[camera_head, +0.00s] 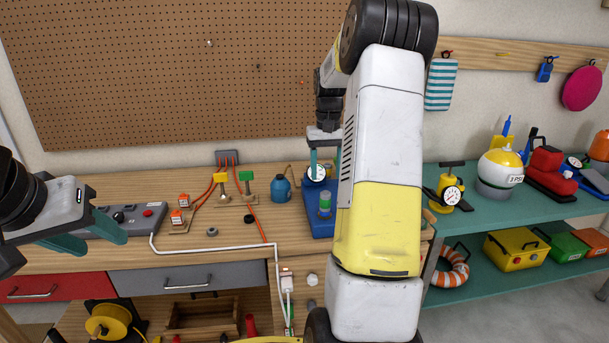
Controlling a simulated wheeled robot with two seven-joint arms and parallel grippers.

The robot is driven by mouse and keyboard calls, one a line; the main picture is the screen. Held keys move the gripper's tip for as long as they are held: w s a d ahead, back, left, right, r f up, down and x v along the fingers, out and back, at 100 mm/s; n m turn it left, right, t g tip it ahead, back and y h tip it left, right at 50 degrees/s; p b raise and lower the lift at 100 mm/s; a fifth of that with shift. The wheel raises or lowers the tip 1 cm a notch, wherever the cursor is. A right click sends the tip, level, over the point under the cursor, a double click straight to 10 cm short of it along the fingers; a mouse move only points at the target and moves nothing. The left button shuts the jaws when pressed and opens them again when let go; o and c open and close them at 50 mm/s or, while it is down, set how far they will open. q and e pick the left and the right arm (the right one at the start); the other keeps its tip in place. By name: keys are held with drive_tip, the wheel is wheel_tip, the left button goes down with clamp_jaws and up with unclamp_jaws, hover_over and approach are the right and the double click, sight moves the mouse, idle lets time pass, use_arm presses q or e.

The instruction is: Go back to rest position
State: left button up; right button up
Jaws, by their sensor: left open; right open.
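My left gripper (98,234) comes in at the left edge, with green-tipped fingers apart and nothing between them. My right arm rises through the middle of the view and bends over at the top. My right gripper (322,160) points down over the blue device with a round gauge (322,220). Its fingers are partly hidden by the arm, and I see nothing held. I cannot tell whether its fingers touch the gauge.
The wooden workbench (190,255) carries a blue bottle (281,188), yellow and green-topped switches, and red and white cables. A pegboard (180,70) stands behind. At right, a teal shelf (450,229) holds gauges, a red device and a yellow toolbox (514,249).

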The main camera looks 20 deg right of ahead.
drive_tip(key=s+a+r+n+t, duration=0.1)
drive_tip(key=s+a+r+t, duration=0.2)
drive_tip(key=s+a+r, duration=0.8)
drive_tip(key=s+a+n+t+y, duration=0.2)
drive_tip(key=s+a+t, duration=0.1)
drive_tip(key=s+a, duration=0.7)
drive_tip(key=s+f, duration=0.1)
drive_tip(key=s, duration=0.3)
drive_tip(key=shift+s+a, duration=0.3)
drive_tip(key=shift+s, duration=0.05)
drive_tip(key=shift+d, duration=0.1)
